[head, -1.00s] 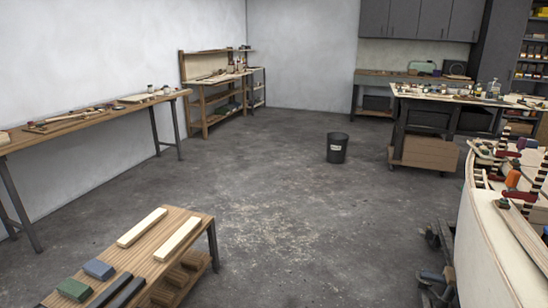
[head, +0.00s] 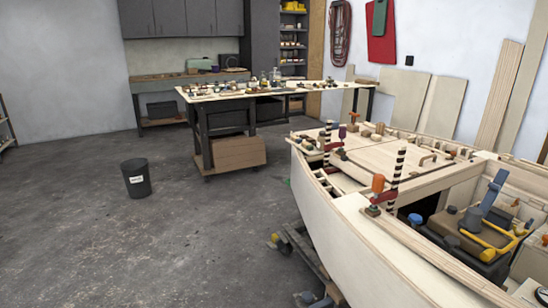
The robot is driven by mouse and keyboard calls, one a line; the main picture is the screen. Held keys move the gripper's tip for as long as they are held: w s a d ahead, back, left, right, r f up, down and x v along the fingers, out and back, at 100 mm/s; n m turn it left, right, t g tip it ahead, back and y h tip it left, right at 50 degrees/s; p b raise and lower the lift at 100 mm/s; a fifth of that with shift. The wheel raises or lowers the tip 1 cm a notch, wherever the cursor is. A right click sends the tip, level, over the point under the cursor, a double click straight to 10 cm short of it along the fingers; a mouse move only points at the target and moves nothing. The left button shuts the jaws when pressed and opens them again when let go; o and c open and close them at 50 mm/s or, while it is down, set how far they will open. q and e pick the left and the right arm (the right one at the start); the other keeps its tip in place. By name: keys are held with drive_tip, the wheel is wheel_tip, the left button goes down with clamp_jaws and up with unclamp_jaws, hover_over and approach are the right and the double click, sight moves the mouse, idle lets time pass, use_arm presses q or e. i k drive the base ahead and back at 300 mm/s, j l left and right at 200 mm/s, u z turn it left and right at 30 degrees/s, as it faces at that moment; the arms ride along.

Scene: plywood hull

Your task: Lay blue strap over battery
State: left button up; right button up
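A blue strap (head: 493,192) shows at the right of the head view, inside the plywood hull (head: 350,235). It rises at a slant, its lower end near a dark box with a brownish top (head: 436,222), which looks like the battery. Dark round posts and a yellow handle-like piece (head: 488,242) are at the box's top and front. Whether the strap's lower end touches the box I cannot tell. Neither of my grippers is in view.
Clamps with orange handles (head: 378,184) and striped bars stand on the hull's near edge. A cart (head: 285,242) supports the hull. A black bin (head: 136,180) stands on open concrete floor at left. A cluttered workbench (head: 217,98) is behind.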

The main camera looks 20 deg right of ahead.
sight(495, 187)
drive_tip(key=i+l+z, duration=0.1)
drive_tip(key=z, duration=0.35)
drive_tip(key=i+z, duration=0.35)
drive_tip(key=z, duration=0.15)
drive_tip(key=i+j+z, duration=0.1)
drive_tip(key=z, duration=0.35)
drive_tip(key=i+j+z, duration=0.15)
drive_tip(key=i+z, duration=0.15)
drive_tip(key=z, duration=0.55)
